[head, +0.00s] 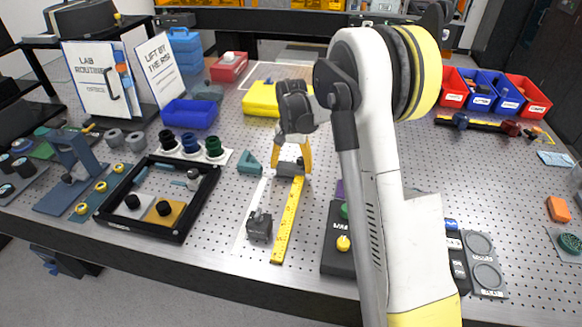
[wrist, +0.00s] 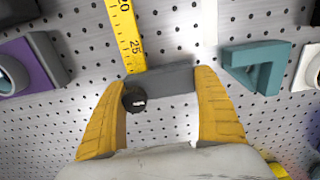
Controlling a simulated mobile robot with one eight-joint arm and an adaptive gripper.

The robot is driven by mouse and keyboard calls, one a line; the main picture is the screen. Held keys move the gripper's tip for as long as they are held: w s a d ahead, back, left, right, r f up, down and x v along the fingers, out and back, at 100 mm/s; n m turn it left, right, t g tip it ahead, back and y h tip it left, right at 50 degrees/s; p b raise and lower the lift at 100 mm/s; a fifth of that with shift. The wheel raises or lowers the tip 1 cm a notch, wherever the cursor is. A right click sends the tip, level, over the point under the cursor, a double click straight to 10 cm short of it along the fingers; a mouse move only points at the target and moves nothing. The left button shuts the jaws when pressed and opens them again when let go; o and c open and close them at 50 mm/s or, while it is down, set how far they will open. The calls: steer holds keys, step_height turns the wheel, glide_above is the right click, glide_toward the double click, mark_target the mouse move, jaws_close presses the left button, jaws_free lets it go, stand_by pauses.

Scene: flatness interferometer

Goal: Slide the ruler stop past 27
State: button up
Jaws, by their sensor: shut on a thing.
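The yellow ruler (head: 287,222) lies on the perforated table, running from the front toward my gripper. It also shows in the wrist view (wrist: 124,33), with the marks 20 and 25 readable. The grey ruler stop (wrist: 172,79) sits across the ruler just beyond the 25 mark, with a dark round knob (wrist: 134,98) on its near side. The ruler under and beyond the stop is hidden, so I cannot read its exact mark. My gripper (wrist: 160,84) is shut on the stop, one yellow finger at each end. In the head view my gripper (head: 291,163) points down at the ruler's far end.
A teal angle piece (wrist: 256,66) stands just right of the stop in the wrist view. A purple-faced block (wrist: 32,62) is on the left there. A black block (head: 259,226) stands beside the ruler's near end. A yellow case (head: 261,99) lies behind my gripper.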

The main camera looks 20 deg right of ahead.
mark_target(291, 166)
steer(key=o, duration=1.4)
steer(key=shift+r, duration=0.1)
step_height(291, 166, up, 12)
steer(key=s+a+r+n+t, duration=0.2)
steer(key=s+a+r, duration=0.15)
steer(key=s, duration=0.45)
steer(key=s+a+r+n+t, duration=0.2)
steer(key=s+a+r, duration=0.15)
steer(key=s, duration=0.35)
steer(key=s+a+f+n+t, duration=0.1)
steer(key=s, duration=0.3)
steer(key=s+a+f+n+t, duration=0.1)
steer(key=s, duration=0.3)
steer(key=s+a+f+n+t+b, duration=0.1)
steer(key=s+f, duration=0.1)
steer(key=s, duration=0.3)
steer(key=shift+a, duration=0.1)
